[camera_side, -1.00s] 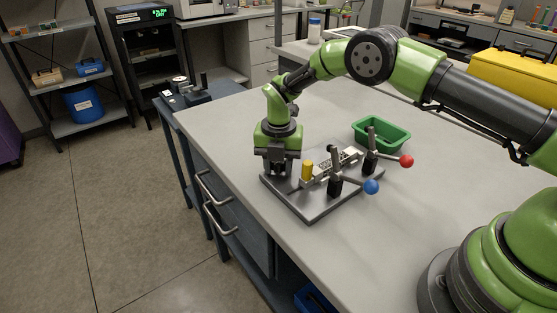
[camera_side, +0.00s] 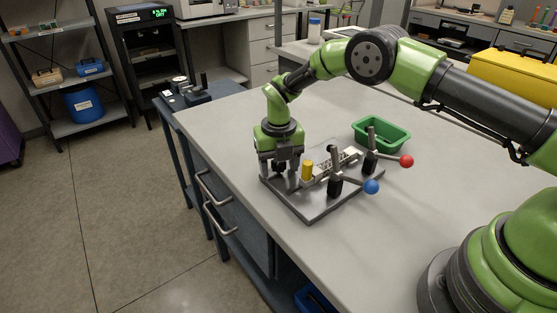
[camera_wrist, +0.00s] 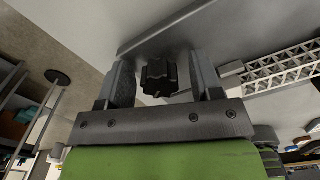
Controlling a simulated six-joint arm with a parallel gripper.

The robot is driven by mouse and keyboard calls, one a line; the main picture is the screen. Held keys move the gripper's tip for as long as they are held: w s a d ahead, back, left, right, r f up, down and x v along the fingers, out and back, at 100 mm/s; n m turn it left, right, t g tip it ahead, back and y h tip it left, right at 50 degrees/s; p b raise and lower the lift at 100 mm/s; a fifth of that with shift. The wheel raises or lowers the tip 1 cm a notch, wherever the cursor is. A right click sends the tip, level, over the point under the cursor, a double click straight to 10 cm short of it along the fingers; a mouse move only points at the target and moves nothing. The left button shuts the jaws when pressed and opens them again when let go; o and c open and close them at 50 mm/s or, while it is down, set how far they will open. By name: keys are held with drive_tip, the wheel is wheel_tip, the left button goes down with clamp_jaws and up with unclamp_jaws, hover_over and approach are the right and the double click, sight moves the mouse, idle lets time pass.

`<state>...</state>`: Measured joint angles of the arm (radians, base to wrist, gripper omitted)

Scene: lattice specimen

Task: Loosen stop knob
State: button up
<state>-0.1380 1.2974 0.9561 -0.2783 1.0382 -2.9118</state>
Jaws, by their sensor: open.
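The stop knob (camera_wrist: 158,76) is dark and lobed, and sits between the two fingers of my gripper (camera_wrist: 164,82) in the wrist view. My gripper is open, with a visible gap on each side of the knob. In the side view my gripper (camera_side: 280,169) points down over the left corner of the grey fixture plate (camera_side: 313,210); the knob is hard to make out there. The pale lattice specimen (camera_side: 340,161) lies on the fixture, right of my gripper. It also shows at the right of the wrist view (camera_wrist: 283,72).
A yellow cylinder (camera_side: 306,169) stands close right of my gripper. Two upright dark clamps bear levers with a blue ball (camera_side: 371,187) and a red ball (camera_side: 406,161). A green bin (camera_side: 382,134) stands behind the fixture. The bench (camera_side: 228,120) is clear to the left.

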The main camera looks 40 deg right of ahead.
drive_tip(key=shift+r, duration=0.1)
drive_tip(key=shift+r, duration=2.7)
drive_tip(key=r+m, duration=0.1)
drive_tip(key=m, duration=0.2)
drive_tip(key=shift+r+m, duration=0.2)
drive_tip(key=shift+m, duration=0.1)
drive_tip(key=m, duration=0.2)
drive_tip(key=r+m, duration=0.1)
drive_tip(key=shift+r+m, duration=0.1)
drive_tip(key=shift+m, duration=0.3)
drive_tip(key=shift+f, duration=4.1)
